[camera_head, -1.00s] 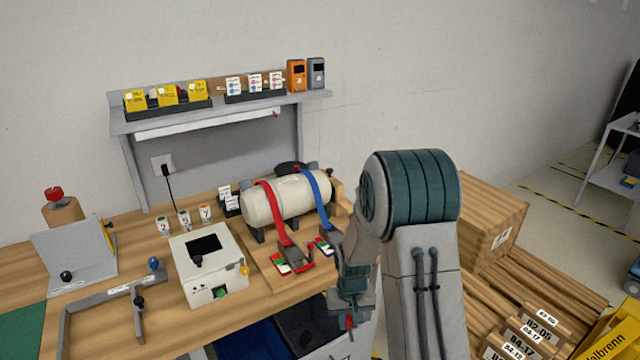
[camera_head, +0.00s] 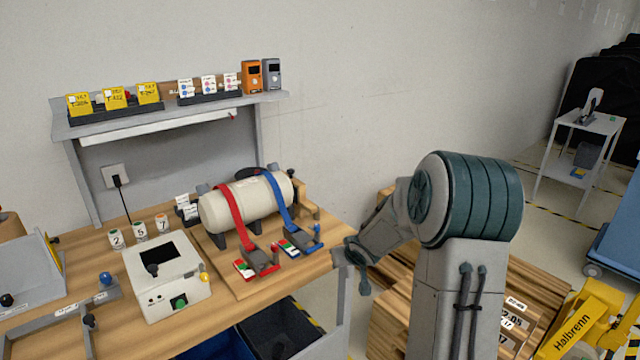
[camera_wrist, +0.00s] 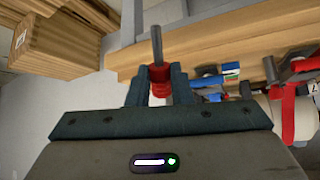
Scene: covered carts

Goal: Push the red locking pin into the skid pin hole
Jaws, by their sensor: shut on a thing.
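The red locking pin (camera_wrist: 160,78) is in my gripper (camera_wrist: 158,90) in the wrist view. Its red body sits between the two fingers and its thin grey shaft points up in that picture. In the head view my gripper (camera_head: 358,272) is just off the right end of the workbench, and the pin is not seen there. The cream tank (camera_head: 255,205) lies on its wooden skid board (camera_head: 222,272) on the bench, held by a red strap (camera_head: 232,218) and a blue strap (camera_head: 282,203). I cannot make out the pin hole.
The wooden workbench (camera_head: 115,340) also bears a white box (camera_head: 165,285) with a dark panel left of the tank. A dark bin (camera_head: 285,335) sits under its front edge. Wooden pallets (camera_head: 390,310) stand right of the bench. A white cart (camera_head: 580,150) stands far right.

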